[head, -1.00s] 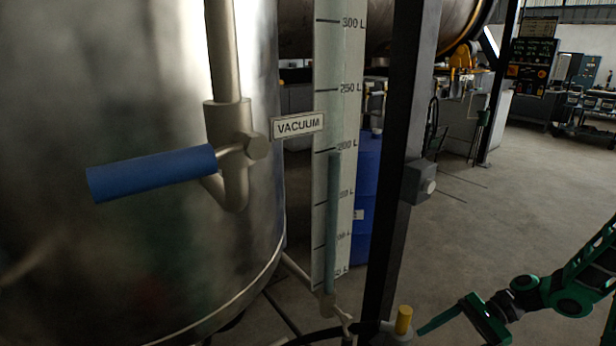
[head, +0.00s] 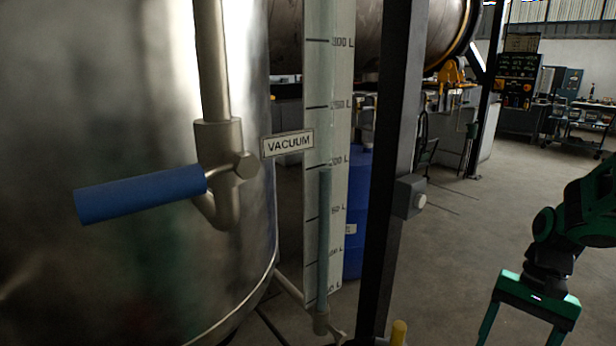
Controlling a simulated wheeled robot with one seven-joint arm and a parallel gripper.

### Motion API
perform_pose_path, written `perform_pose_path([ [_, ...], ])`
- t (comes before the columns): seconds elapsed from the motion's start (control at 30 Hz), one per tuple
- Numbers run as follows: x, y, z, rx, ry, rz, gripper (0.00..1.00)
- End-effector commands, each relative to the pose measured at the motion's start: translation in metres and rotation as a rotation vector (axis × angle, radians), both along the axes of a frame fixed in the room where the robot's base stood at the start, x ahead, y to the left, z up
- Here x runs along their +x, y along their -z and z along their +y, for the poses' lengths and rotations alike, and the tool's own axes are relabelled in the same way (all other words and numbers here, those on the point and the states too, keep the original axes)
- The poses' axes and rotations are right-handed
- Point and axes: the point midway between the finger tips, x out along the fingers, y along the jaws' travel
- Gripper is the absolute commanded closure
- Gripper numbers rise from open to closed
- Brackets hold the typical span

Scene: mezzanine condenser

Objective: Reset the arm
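My gripper (head: 518,338) is at the lower right, green and black, with its fingers pointing down. The fingers are spread apart with nothing visible between them, and their tips are cut off by the bottom edge. My arm comes in from the right edge. The gripper is over the floor, to the right of the dark post and apart from the valve and the gauge.
A steel tank (head: 110,120) fills the left, with a blue valve handle (head: 140,194) and a VACUUM label (head: 288,143). A level gauge (head: 324,130), dark post (head: 393,150), grey box (head: 409,196) and yellow knob (head: 398,332) stand mid-picture. Open floor (head: 470,230) lies right.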

Motion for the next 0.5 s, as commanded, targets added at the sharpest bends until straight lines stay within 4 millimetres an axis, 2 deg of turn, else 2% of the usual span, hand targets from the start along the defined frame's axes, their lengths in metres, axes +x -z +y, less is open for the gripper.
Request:
perform_pose_path([
  [0.03,-0.006,-0.011,-0.001,-0.027,-0.020,-0.026,0.30],
  [0.2,-0.032,-0.037,-0.007,-0.099,-0.082,-0.089,0.30],
  [0.5,-0.079,-0.068,-0.014,-0.181,-0.173,-0.194,0.30],
])
